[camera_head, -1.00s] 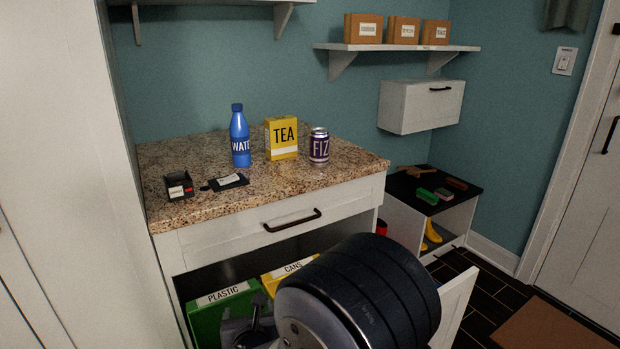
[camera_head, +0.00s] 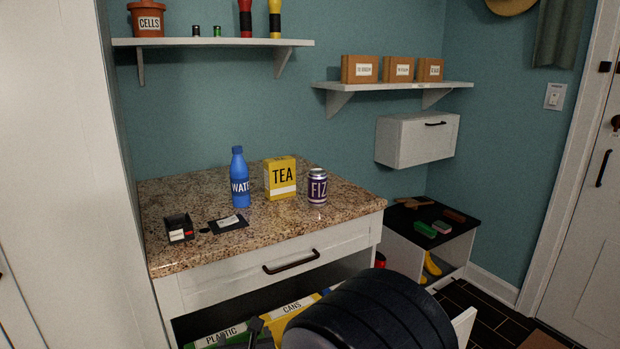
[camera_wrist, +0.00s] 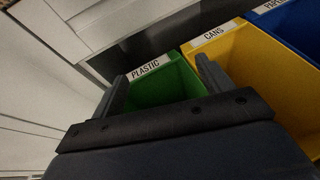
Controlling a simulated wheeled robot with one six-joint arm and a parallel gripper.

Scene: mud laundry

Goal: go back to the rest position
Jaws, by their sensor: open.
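My gripper (camera_wrist: 163,82) is open and empty, its two fingers apart in the wrist view. It is over the front of the green PLASTIC bin (camera_wrist: 172,84) and the yellow CANS bin (camera_wrist: 245,75), under the counter. In the head view, my gripper (camera_head: 255,335) shows only partly at the bottom edge, and the dark arm joint hides part of the bins. The PLASTIC bin and CANS bin also show there, cut off by the lower edge.
The granite counter (camera_head: 200,195) holds a blue water bottle (camera_head: 240,178), a yellow TEA box (camera_head: 281,178), a purple FIZ can (camera_head: 317,187) and a small black item (camera_head: 179,229). A shut drawer (camera_head: 330,248) is above the bins. A low shoe bench (camera_head: 405,225) stands right.

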